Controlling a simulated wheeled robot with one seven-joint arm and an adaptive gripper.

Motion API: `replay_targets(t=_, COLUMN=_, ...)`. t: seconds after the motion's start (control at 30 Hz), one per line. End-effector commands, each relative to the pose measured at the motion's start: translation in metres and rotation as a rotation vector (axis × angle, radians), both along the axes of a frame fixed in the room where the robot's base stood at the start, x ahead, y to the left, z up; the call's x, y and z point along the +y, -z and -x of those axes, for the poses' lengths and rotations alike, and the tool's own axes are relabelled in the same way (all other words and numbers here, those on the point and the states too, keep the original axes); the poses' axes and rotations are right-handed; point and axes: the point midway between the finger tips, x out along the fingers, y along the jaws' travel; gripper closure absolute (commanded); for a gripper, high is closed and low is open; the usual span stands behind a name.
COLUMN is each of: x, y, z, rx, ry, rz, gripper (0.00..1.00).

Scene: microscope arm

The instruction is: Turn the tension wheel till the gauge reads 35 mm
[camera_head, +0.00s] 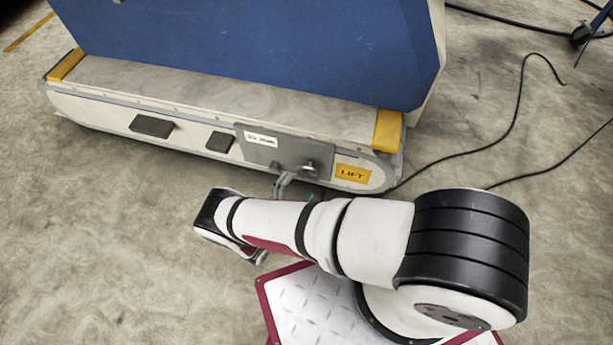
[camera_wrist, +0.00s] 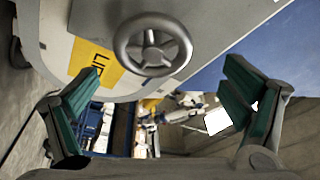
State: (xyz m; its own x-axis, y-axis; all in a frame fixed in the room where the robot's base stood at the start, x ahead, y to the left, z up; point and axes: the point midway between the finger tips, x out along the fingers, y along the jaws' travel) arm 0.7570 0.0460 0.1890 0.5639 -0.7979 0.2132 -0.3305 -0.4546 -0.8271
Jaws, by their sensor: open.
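The tension wheel (camera_head: 308,171), a small grey handwheel, sits on the grey plate at the right part of the long conveyor bed's side. In the wrist view the spoked wheel (camera_wrist: 153,44) is upper middle, with its rim and hub in full view. The gauge (camera_head: 262,140) is a small white display on the plate, left of and above the wheel; its digits are too blurred to read surely. My gripper (camera_wrist: 162,68) is open, its green-padded fingers apart to either side of the wheel, and holds nothing. In the head view the gripper (camera_head: 284,184) is partly hidden by my arm, close to the wheel.
A yellow LIFT label (camera_head: 353,174) is right of the wheel and also shows in the wrist view (camera_wrist: 92,68). Dark blocks (camera_head: 152,126) stick out from the side at left. A blue panel (camera_head: 260,50) rises behind. Black cables (camera_head: 515,120) cross the floor at right; floor at left is clear.

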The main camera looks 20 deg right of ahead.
Motion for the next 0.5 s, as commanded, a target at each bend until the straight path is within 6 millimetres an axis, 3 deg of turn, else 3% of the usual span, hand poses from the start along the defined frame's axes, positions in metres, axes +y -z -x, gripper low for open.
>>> replay_targets(t=0.2, x=0.037, y=0.000, z=0.026, rx=0.000, ry=-0.002, rz=0.000, gripper=0.07)
replay_targets(t=0.5, x=0.059, y=0.000, z=0.042, rx=0.000, ry=-0.001, rz=0.001, gripper=0.07)
